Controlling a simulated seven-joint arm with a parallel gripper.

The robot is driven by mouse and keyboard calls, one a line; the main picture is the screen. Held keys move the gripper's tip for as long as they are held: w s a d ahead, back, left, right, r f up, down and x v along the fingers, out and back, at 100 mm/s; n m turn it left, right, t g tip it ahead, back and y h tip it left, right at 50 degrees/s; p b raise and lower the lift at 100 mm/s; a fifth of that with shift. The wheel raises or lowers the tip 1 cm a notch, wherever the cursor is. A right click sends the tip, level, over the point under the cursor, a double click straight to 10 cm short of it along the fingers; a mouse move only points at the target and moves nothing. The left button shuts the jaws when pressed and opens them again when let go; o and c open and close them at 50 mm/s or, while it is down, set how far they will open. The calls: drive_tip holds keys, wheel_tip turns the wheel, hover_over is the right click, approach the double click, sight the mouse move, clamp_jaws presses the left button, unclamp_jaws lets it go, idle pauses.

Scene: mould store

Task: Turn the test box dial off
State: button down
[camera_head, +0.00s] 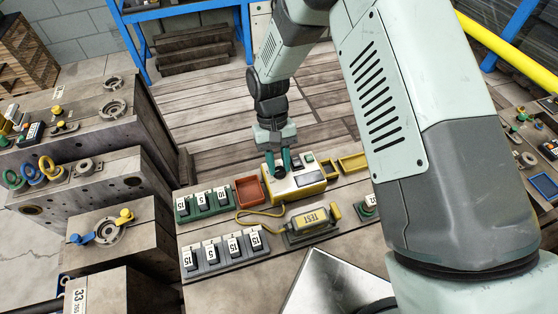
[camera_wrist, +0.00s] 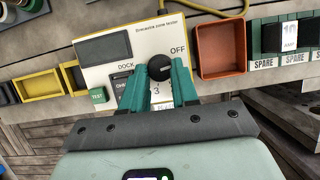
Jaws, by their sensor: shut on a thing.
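The test box (camera_head: 305,182) is a cream and yellow unit on the wooden bench in the head view. It also shows in the wrist view (camera_wrist: 150,32), with a dark display, a green TEST button (camera_wrist: 98,96) and the printed words DOCK and OFF. Its black dial (camera_wrist: 160,68) sits between the teal fingers of my gripper (camera_wrist: 161,82). My gripper in the head view (camera_head: 278,170) reaches down onto the left part of the box. The fingers are shut on the dial. OFF is printed up and right of the dial in the wrist view. The dial's pointer is hidden.
A red-brown tray (camera_head: 249,191) stands beside the box, and yellow trays (camera_head: 352,162) stand on its other side. A yellow TEST probe (camera_head: 313,219) with a cable lies in front. Numbered modules sit in a green rack (camera_head: 205,206) and a grey rack (camera_head: 222,252).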

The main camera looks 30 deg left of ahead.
idle(0.4)
drive_tip(key=c, duration=0.9)
unclamp_jaws()
drive_tip(key=shift+o, duration=0.2)
drive_tip(key=shift+r, duration=0.1)
drive_tip(key=v, duration=1)
drive_tip(key=shift+a+r, duration=0.2)
drive_tip(key=shift+r, duration=0.15)
